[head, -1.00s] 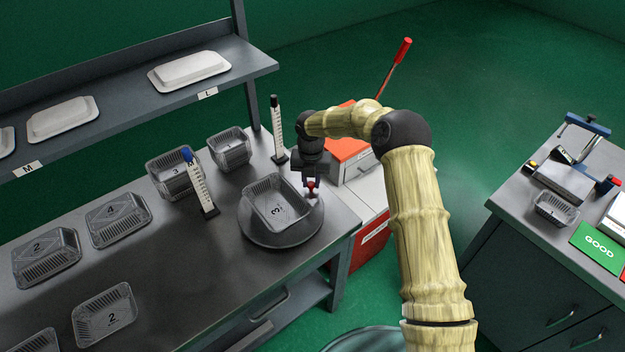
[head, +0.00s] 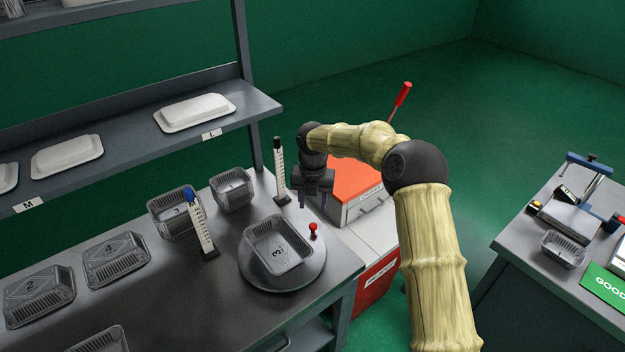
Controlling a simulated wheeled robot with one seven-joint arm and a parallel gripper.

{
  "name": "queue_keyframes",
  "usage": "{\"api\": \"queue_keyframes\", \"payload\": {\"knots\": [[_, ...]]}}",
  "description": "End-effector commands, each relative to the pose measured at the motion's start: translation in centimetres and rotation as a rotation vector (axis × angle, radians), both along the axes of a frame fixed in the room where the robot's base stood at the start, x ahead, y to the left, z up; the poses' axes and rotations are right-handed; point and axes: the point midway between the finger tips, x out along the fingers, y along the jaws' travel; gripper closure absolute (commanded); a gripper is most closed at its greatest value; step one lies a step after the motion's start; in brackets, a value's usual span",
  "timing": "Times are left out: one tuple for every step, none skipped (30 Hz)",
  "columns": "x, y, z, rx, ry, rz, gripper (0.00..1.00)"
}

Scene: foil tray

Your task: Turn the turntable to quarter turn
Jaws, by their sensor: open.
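The turntable (head: 290,285) is a dark round disc near the right end of the grey bench in the head view. A clear tray marked 3 (head: 295,263) sits on it, set at a slant. A red knob (head: 313,228) stands up at the turntable's far right rim. My gripper (head: 315,203) points down just above and behind the red knob, apart from it. Its jaws are open and empty.
A black-topped scale post (head: 280,172) stands left of my gripper, and a blue-topped one (head: 201,225) left of the turntable. Stacked trays (head: 174,217) are behind. An orange-lidded box (head: 353,178) is close on the right.

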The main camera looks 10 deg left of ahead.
Motion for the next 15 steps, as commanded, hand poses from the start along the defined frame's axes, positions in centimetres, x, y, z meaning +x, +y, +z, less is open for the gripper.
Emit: {"api": "queue_keyframes", "payload": {"knots": [[0.1,0.0,1.1,0.002,-0.003,-0.001,0.55],[0.1,0.1,1.7,0.002,-0.004,-0.002,0.55],[0.1,0.1,2.5,0.002,-0.004,-0.001,0.55],[0.1,0.1,3.1,0.002,-0.004,0.000,0.55],[0.1,0.1,3.7,0.002,-0.003,0.000,0.55],[0.1,0.1,4.5,0.003,-0.004,0.000,0.55],[0.1,0.1,5.1,0.003,-0.003,0.000,0.55],[0.0,0.1,5.7,0.003,-0.003,0.000,0.55],[0.0,0.1,6.4,0.003,-0.003,0.000,0.55],[0.0,0.1,6.8,0.002,-0.002,-0.001,0.55],[0.0,0.1,7.2,0.002,-0.002,0.000,0.55],[0.0,0.1,7.7,0.001,-0.001,0.000,0.55],[0.0,0.1,8.1,0.001,-0.002,0.000,0.55],[0.0,0.1,8.3,0.002,-0.002,0.000,0.55],[0.0,0.1,8.5,0.001,-0.001,0.001,0.55]]}}
